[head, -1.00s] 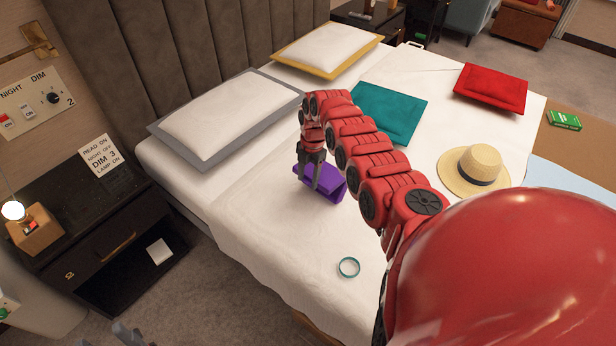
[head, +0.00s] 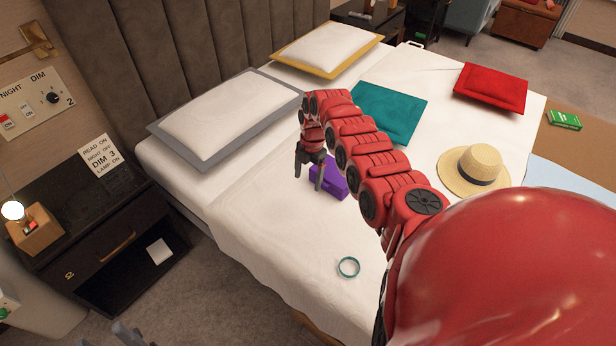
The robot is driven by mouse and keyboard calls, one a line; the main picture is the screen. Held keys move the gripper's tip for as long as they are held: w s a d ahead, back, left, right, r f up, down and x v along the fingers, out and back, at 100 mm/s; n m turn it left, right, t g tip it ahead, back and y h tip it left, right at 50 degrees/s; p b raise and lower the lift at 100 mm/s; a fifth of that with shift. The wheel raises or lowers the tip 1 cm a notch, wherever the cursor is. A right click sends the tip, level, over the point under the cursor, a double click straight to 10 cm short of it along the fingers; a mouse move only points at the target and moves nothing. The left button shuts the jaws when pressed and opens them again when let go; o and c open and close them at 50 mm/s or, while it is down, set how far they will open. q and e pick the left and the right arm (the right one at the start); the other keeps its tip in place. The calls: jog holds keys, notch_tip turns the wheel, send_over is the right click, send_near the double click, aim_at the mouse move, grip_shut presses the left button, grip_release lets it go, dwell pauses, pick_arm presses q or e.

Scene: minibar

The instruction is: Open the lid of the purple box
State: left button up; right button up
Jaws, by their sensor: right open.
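The purple box (head: 332,180) lies on the white bed, partly hidden behind my right gripper and arm. It looks like a small closed block, but its lid seam is too small to make out. My right gripper (head: 308,178) is open and points down at the left side of the box. One finger is left of the box and apart from it in the picture. The other finger overlaps the box's left edge; I cannot tell if it touches. Nothing shows between the fingers.
A teal ring (head: 348,267) lies on the bed in front of the box. A straw hat (head: 473,170), a teal cushion (head: 388,112) and a red cushion (head: 491,89) lie to the right. A grey-edged pillow (head: 225,120) lies behind. The bed left of the gripper is clear.

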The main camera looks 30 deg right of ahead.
notch_tip(320, 180, up, 17)
jog(key=d+b, duration=0.1)
jog(key=d, duration=0.1)
jog(key=shift+w+d, duration=0.15)
jog(key=shift+w, duration=0.2)
